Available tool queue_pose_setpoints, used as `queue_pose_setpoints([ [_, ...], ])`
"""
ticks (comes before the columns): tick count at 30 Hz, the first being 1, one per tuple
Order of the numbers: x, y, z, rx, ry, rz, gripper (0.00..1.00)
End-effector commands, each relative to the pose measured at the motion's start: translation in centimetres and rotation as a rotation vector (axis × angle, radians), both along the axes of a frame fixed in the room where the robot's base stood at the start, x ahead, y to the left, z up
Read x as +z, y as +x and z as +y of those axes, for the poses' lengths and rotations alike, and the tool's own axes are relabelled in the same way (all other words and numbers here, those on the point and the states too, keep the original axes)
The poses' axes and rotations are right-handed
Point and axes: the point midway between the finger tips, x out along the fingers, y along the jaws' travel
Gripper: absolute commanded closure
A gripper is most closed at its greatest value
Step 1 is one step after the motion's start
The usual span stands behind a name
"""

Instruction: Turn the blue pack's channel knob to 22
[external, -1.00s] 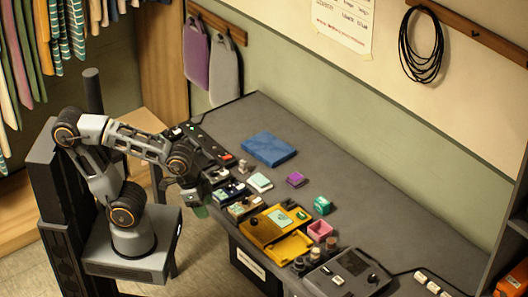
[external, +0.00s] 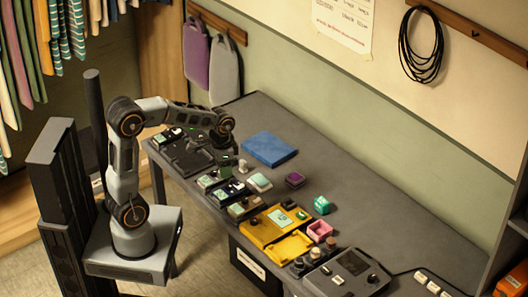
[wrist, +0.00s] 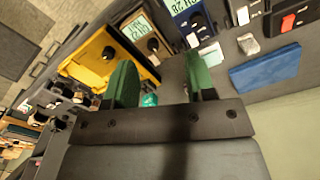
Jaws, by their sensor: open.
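The blue pack (wrist: 190,22) shows at the top of the wrist view, with a small lit screen (wrist: 177,6) and a dark knob (wrist: 196,20). Its screen seems to read CH 28, but the digits are small and tilted. In the external view it stands in the row of packs (external: 227,192) at the desk's front edge, too small to make out the knob. My gripper (wrist: 162,80) is open with its green fingers apart and nothing between them. In the external view it (external: 226,161) hangs above the desk behind the packs, apart from the blue pack.
A pack with another lit screen (wrist: 138,28) and a yellow tray (wrist: 82,68) lie beside the blue pack. A flat blue slab (external: 268,149) lies at the back. Small pink (external: 319,230) and green (external: 322,205) boxes stand right. The desk's back right is clear.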

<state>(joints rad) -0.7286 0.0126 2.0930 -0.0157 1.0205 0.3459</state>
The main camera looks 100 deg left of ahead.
Motion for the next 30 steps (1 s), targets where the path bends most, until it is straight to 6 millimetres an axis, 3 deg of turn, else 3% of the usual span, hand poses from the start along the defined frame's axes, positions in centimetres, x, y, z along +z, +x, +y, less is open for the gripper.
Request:
queue_pose_setpoints([
  [1, -0.5, -0.5, 3.1, -0.019, -0.022, 0.018, 0.50],
  [3, -0.5, -0.6, 5.9, -0.115, -0.045, 0.026, 0.50],
  [6, 0.4, 0.2, 7.3, -0.281, -0.051, 0.018, 0.50],
  [10, 1.7, 0.5, 7.5, -0.439, -0.048, 0.009, 0.50],
  [16, 0.7, 0.3, 7.2, -0.529, -0.062, 0.012, 0.50],
  [30, -7.7, 0.2, 6.6, -0.531, -0.062, 0.014, 0.50],
])
